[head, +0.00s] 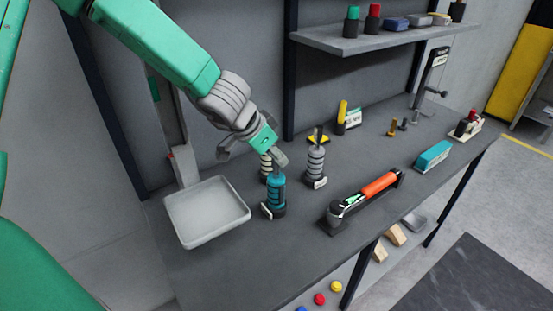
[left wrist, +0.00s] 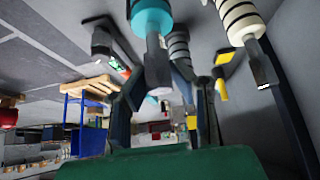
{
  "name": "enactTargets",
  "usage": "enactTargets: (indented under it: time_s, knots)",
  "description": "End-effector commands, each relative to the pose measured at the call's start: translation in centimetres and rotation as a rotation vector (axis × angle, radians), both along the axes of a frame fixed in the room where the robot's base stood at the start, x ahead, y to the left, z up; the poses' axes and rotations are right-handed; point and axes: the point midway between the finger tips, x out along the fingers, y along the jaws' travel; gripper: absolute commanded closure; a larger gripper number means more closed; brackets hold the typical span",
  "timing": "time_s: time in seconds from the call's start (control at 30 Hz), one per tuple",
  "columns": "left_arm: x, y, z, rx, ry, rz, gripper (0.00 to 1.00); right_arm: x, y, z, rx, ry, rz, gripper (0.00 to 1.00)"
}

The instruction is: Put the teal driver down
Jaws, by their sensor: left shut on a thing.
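The teal driver (head: 276,190) stands upright at the worktop, its handle low, at a dark stand with a pale tag. I cannot tell whether it bears fully on the stand. My left gripper (head: 277,158) is above it, shut on its upper end. In the left wrist view, which is turned over, the teal handle (left wrist: 152,17) is at the top and its grey shaft (left wrist: 157,68) runs between the fingers (left wrist: 165,105). My fingers partly hide the upper end in the head view. My right gripper is not in view.
A grey-ringed driver (head: 316,168) stands close on the right, and a cream-ringed one (head: 265,163) just behind. A pale tray (head: 207,212) is at the left. An orange-handled tool (head: 379,185) lies at the right. The front worktop (head: 245,262) is clear.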

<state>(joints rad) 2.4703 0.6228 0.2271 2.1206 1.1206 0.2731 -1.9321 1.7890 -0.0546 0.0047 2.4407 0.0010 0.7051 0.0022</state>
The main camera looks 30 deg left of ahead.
Motion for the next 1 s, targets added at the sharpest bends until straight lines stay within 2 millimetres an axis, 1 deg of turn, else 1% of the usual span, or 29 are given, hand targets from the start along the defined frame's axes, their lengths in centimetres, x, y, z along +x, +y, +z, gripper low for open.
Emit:
enactTargets:
  time_s: [0.1,0.3,0.33,0.37,0.67,0.77,0.87,1.0]
  knots:
    - [0.1,0.2,0.3,-0.004,-0.005,0.0,1.0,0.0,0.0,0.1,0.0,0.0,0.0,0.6]
    - [0.1,0.3,-0.1,-0.003,-0.005,-0.001,1.0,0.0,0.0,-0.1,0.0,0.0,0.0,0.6]
    - [0.0,0.4,-0.2,-0.003,-0.001,0.0,0.7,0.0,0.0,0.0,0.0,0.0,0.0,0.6]
    - [0.0,0.4,-0.2,-0.003,-0.001,0.0,0.59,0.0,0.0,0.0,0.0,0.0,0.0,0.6]
    - [0.1,0.2,-0.1,-0.002,0.0,0.0,0.59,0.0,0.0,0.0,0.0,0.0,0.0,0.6]
    - [0.0,0.1,0.4,0.0,-0.001,0.0,0.59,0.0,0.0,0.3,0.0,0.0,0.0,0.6]
    - [-0.7,0.4,1.7,0.001,-0.002,-0.003,0.59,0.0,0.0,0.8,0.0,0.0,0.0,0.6]
    - [-2.1,1.2,4.3,0.001,-0.005,-0.001,0.59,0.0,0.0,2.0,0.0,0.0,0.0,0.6]
